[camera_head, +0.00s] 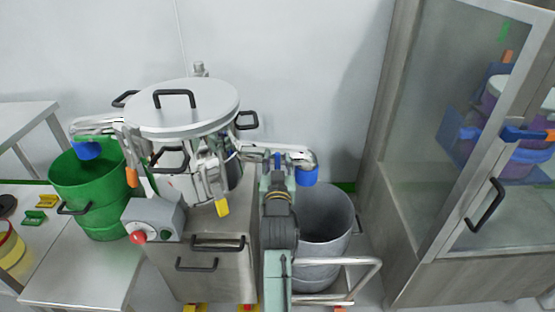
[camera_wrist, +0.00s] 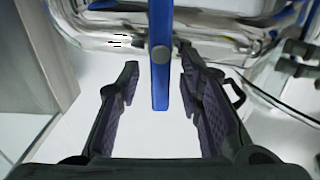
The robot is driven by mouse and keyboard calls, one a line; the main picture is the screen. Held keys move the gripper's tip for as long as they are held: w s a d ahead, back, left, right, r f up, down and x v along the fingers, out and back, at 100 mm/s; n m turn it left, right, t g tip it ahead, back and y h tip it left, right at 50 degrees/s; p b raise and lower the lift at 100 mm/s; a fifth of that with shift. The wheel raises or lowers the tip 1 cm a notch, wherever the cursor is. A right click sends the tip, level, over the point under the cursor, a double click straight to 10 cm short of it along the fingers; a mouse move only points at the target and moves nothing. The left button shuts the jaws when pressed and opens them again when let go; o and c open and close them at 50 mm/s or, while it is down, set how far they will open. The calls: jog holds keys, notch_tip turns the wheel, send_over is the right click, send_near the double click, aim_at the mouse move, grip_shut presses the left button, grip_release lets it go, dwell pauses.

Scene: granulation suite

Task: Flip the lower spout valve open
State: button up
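A blue lever (camera_wrist: 160,80) with a round grey pivot hangs from a shiny metal pipe (camera_wrist: 110,42) in the wrist view. My gripper (camera_wrist: 160,85) is open, with one dark finger on each side of the lever. A gap shows on both sides, so the fingers do not appear to touch it. In the head view, a metal spout (camera_head: 298,155) with a blue end juts from the right of the lidded steel vessel (camera_head: 190,125). My arm reaches up beside this spout. My fingertips and most of the lever are hidden there.
A grey bucket (camera_head: 325,240) stands below the right spout. A green bucket (camera_head: 85,200) stands below another blue-ended spout (camera_head: 88,148) at left. A grey control box (camera_head: 155,220) with a red button sits on the machine's front. A glass-door cabinet (camera_head: 440,130) stands at right.

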jog(key=shift+c, duration=0.3)
grip_shut()
dwell(0.3)
